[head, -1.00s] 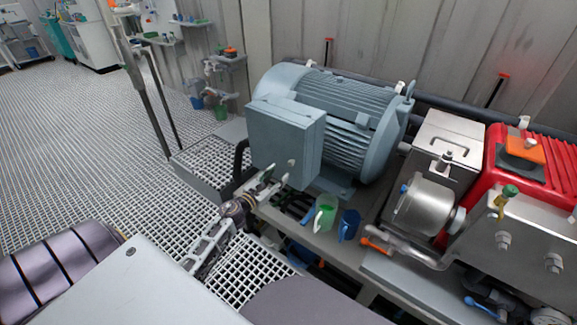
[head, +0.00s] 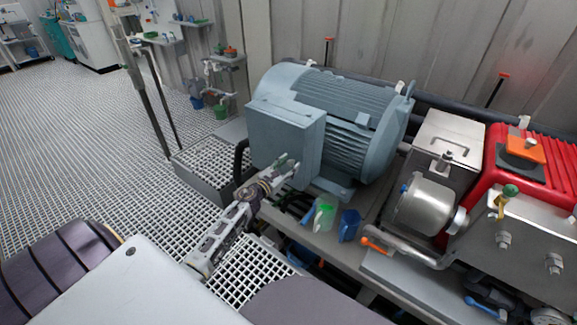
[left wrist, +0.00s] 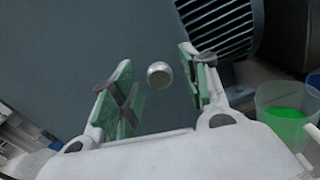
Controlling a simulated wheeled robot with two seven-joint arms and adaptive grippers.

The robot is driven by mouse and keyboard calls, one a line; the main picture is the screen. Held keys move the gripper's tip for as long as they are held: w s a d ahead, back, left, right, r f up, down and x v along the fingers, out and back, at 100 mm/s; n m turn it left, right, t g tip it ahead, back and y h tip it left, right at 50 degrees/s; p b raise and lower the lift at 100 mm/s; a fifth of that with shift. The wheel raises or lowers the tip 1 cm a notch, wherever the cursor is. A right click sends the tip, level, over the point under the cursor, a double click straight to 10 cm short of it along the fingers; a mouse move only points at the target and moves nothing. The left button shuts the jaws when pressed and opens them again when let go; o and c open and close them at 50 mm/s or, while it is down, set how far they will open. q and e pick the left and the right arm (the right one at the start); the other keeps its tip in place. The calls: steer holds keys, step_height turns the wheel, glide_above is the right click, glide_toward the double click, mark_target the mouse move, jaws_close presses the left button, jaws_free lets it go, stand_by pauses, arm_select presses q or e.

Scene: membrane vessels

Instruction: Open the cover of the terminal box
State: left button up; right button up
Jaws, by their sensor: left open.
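The terminal box (head: 280,132) is a blue-grey box on the near side of the large blue-grey motor (head: 345,100). Its cover faces me and looks shut. In the left wrist view the cover (left wrist: 100,40) fills much of the picture, with a small round metal knob (left wrist: 159,74) on it. My left gripper (head: 288,170) is at the lower part of the box. In the wrist view its green-padded fingers (left wrist: 160,88) are open, one on each side of the knob, with gaps to both. In the head view my gripper hides the knob. My right gripper is not in view.
A green cup (head: 325,213) and a blue cup (head: 349,224) stand on the bench below the motor; the green one also shows at the right in the wrist view (left wrist: 282,122). A steel pump (head: 425,205) and a red machine (head: 540,175) stand at the right.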

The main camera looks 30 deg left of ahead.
arm_select(q)
steer(key=shift+w, duration=0.15)
steer(key=shift+c, duration=0.5)
jaws_close()
steer(key=shift+s, duration=0.2)
